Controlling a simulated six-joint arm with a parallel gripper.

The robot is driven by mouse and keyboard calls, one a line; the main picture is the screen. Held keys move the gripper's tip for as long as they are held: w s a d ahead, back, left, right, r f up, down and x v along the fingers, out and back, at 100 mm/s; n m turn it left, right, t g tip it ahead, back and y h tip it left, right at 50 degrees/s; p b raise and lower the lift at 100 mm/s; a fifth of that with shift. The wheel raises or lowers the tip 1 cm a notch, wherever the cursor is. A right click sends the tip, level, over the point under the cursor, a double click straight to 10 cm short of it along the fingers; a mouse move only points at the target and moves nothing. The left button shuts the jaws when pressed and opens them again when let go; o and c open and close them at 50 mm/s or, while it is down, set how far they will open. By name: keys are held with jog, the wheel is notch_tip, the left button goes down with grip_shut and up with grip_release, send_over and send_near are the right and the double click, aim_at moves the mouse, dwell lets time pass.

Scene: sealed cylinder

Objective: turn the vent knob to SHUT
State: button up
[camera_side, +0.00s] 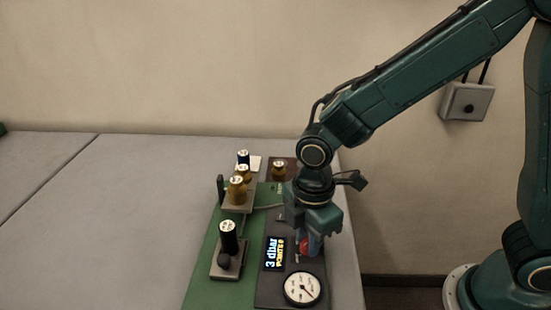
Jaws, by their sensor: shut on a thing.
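My gripper (311,246) points down over the dark panel (265,290) at the table's right side. It is shut on a small red knob (304,247), which shows only partly between and beside the fingers. This may be the vent knob; its marks and the way it points are hidden or too small to read. A lit display (274,253) on the panel reads "3 dbar" with a yellow line under it.
Left of the panel, a green board (205,275) carries a black cylinder (228,235) with a white top on a grey base. Behind it, brass pieces (237,190) stand on a grey block. Another brass piece (279,169) is farther back. The grey table (100,230) is clear at left.

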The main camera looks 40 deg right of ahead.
aim_at(307, 242)
jog(key=o, duration=1)
jog(key=shift+r, duration=0.2)
notch_tip(307, 242, up, 14)
jog(key=shift+f, duration=0.25)
jog(key=s+d+r+m+t, duration=0.3)
jog(key=s+d+m+t, duration=0.2)
jog(key=s+d+m, duration=0.8)
jog(key=d+m, duration=0.3)
jog(key=d, duration=0.1)
jog(key=shift+r+t, duration=0.2)
jog(key=shift+t, duration=0.1)
